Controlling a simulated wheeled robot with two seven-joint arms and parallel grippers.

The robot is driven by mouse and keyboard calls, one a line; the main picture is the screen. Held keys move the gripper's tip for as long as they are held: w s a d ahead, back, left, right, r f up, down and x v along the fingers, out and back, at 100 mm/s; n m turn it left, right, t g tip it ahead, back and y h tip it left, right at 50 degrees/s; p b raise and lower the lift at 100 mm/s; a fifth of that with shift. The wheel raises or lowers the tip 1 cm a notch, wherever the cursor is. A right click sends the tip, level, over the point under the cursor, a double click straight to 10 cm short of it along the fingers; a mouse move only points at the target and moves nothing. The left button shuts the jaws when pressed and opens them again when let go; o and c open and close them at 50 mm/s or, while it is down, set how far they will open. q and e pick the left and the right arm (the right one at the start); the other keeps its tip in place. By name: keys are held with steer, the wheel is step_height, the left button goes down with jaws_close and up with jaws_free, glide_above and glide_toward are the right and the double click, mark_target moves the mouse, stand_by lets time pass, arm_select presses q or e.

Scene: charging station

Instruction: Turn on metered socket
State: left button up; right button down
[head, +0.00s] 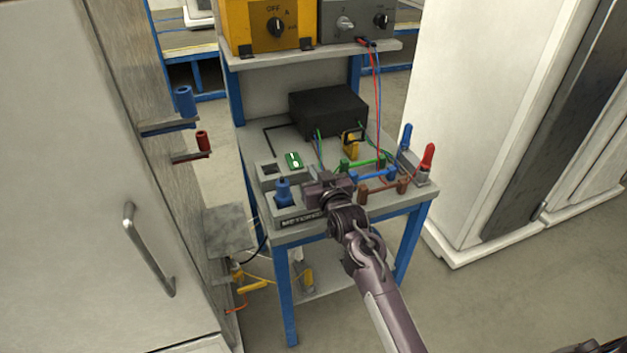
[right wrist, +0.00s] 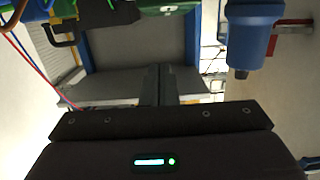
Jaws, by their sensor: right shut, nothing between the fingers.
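The metered socket (head: 300,222) is a grey box at the table's front left, its label partly covered by my right gripper. A blue plug (head: 283,190) stands upright on it; the plug also shows at the upper right of the right wrist view (right wrist: 252,35). A green switch (head: 293,160) with a white mark sits behind the plug; a green part shows at the top edge of the right wrist view (right wrist: 170,7). My right gripper (head: 314,185) is shut and empty, just right of the plug. I cannot tell whether it touches anything. My left gripper is out of view.
A black box (head: 328,110) with cables stands behind. Green, blue and brown connectors (head: 372,172) lie right of my gripper, with a red plug (head: 427,158) at the table's right edge. An upper shelf (head: 310,55) holds yellow and grey units. A white cabinet (head: 80,180) stands left.

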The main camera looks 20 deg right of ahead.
steer(key=shift+w+f, duration=0.25)
steer(key=shift+f, duration=0.75)
steer(key=shift+w+f, duration=0.2)
steer(key=shift+f, duration=0.8)
steer(key=p, duration=0.2)
steer(key=shift+w+r+g+p, duration=0.15)
steer(key=shift+g+p, duration=0.2)
steer(key=shift+g, duration=0.05)
steer(key=shift+f, duration=0.5)
steer(key=r+p, duration=0.2)
steer(key=r, duration=0.1)
steer(key=r+p, duration=0.1)
steer(key=shift+w+r, duration=0.3)
steer(key=shift+w, duration=0.1)
steer(key=shift+s+f, duration=0.2)
steer(key=shift+s, duration=0.5)
steer(key=s+r+b, duration=0.1)
steer(key=s+r, duration=0.2)
steer(key=s, duration=0.5)
steer(key=shift+d+r, duration=0.15)
steer(key=shift+r, duration=0.1)
